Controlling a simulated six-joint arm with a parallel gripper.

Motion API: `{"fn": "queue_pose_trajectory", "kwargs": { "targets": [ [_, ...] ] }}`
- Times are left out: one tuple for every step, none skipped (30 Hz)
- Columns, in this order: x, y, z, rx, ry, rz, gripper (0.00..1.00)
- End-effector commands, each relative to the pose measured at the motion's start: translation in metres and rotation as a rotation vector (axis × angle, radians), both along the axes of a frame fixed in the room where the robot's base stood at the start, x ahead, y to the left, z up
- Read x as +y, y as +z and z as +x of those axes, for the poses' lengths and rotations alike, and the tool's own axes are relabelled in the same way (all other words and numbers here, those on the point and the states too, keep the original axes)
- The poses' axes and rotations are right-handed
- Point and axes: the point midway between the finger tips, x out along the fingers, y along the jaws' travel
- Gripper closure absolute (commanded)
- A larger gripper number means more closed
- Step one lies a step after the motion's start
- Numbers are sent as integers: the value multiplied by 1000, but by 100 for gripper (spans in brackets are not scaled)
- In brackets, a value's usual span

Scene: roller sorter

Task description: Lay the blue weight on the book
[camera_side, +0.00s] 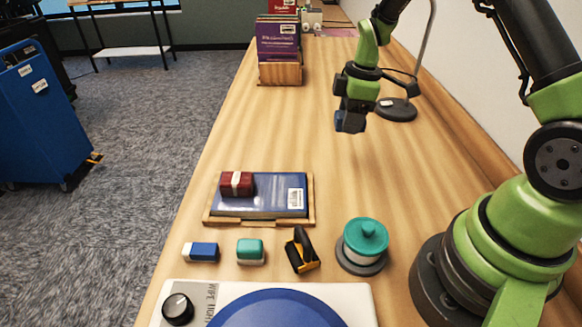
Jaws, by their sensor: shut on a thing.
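The blue book (268,204) lies flat in a shallow wooden tray (312,180) on the bench. A red block with a pale band (237,184) rests on the book's left back part. My gripper (350,115) is above the bench, behind and to the right of the book and well apart from it. It is shut on a small dark blue thing, which looks like the blue weight (351,122); the jaws hide much of it.
A blue-and-white eraser (202,252), a teal-and-white block (250,251), a black-and-yellow tool (302,251) and a teal-lidded jar (365,243) stand in front of the tray. A book rack (281,74) and lamp base (396,109) are behind. The bench between is clear.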

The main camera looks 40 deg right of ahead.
Motion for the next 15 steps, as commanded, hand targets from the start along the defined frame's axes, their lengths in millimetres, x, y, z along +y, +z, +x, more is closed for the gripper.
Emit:
{"fn": "queue_pose_trajectory", "kwargs": {
  "targets": [
    [11,3,4,-2,10,-2,92],
    [20,4,7,-2,12,-2,92],
    [32,6,11,-2,15,-3,92],
    [43,8,13,-2,16,-3,92],
    [55,9,15,-1,17,-4,92],
    [70,12,18,-2,18,-4,92],
    [82,14,19,-2,18,-4,92],
    [94,16,20,-2,18,-5,92],
    [108,18,21,-2,19,-5,92],
    [119,19,21,-2,18,-5,92],
    [128,21,21,-3,16,-4,92],
    [140,22,21,-3,14,-4,92],
    [147,24,20,-3,13,-3,92],
    [154,25,19,-4,12,-4,92],
    [161,26,18,-4,10,-4,92]
  ]
}}
